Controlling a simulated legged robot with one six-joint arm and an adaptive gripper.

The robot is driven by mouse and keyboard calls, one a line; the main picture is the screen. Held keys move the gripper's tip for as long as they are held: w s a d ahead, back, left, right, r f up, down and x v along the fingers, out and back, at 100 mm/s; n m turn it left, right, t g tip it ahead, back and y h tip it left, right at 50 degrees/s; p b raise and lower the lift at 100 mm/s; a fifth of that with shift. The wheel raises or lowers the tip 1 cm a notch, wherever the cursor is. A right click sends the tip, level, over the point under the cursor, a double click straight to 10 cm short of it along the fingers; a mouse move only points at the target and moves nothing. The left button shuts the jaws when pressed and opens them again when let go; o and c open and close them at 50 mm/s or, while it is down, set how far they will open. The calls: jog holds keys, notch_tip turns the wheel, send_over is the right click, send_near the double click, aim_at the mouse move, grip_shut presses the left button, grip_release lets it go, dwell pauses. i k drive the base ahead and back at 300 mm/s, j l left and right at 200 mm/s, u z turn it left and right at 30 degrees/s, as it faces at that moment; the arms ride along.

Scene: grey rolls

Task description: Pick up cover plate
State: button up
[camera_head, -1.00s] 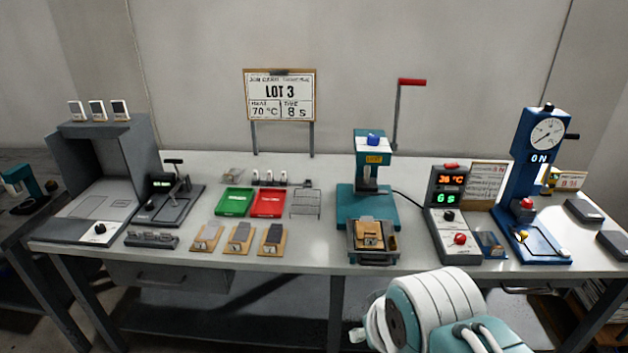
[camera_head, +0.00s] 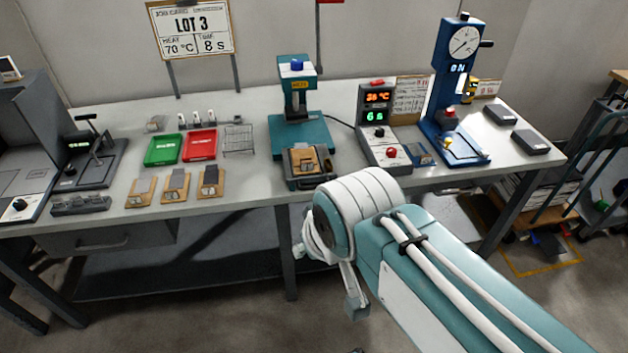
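I cannot tell for sure which item is the cover plate. Several small wooden boards carry grey or dark flat pieces near the front of the bench: left board (camera_head: 141,198), middle board (camera_head: 174,194), right board (camera_head: 210,190). A tan piece (camera_head: 305,160) sits in the dark holder at the foot of the teal press (camera_head: 297,120). My arm comes in from the lower right. Part of my gripper (camera_head: 353,298) shows below the arm's white joint, in front of the bench. Its fingertips are not clear, and I see nothing held.
The bench (camera_head: 258,182) carries a green tray (camera_head: 163,150), a red tray (camera_head: 199,145), a wire rack (camera_head: 238,139), a control box (camera_head: 382,135) and a blue gauge press (camera_head: 457,85). Two dark blocks (camera_head: 500,114) (camera_head: 530,141) lie at the right. A cart (camera_head: 600,160) stands beyond.

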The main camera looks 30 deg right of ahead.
aim_at(307, 154)
jog(key=i+j+z, duration=0.55)
jog(key=i+j, duration=0.15)
jog(key=j, duration=0.15)
jog(key=i+j+z, duration=0.25)
jog(key=j, duration=0.25)
jog(key=i, duration=0.05)
